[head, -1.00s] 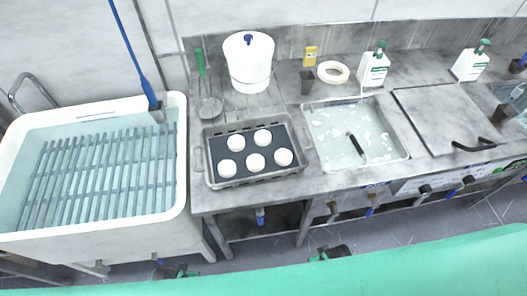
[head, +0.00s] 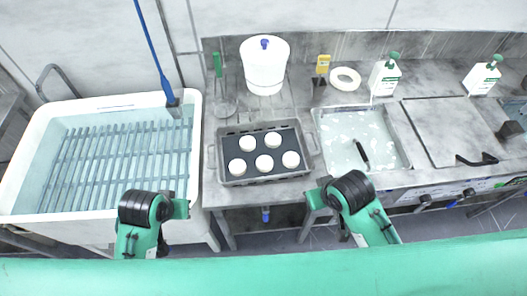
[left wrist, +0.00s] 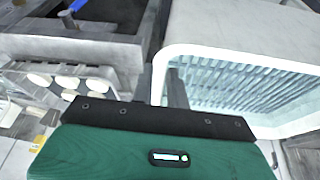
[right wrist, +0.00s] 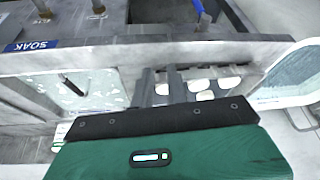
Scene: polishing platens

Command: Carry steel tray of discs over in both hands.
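The steel tray (head: 266,179) sits on the bench between the white tub and the water basin. Several white discs (head: 264,164) lie on its dark lining in two rows. The tray has a handle at each short end. Part of it, with discs (left wrist: 68,83), shows in the left wrist view, and discs (right wrist: 200,90) also show in the right wrist view. My left gripper (left wrist: 162,75) looks open and is empty, in front of the tray to its left. My right gripper (right wrist: 161,75) is open and empty, in front of the tray to its right. Neither touches the tray.
The white tub (head: 194,150) with a slatted rack in water stands at the left. The basin (head: 345,142) with a dark-handled tool is right of the tray, then a flat lid (head: 445,130). A white bucket (head: 264,68), ladle, ring (head: 345,78) and pump bottles stand behind.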

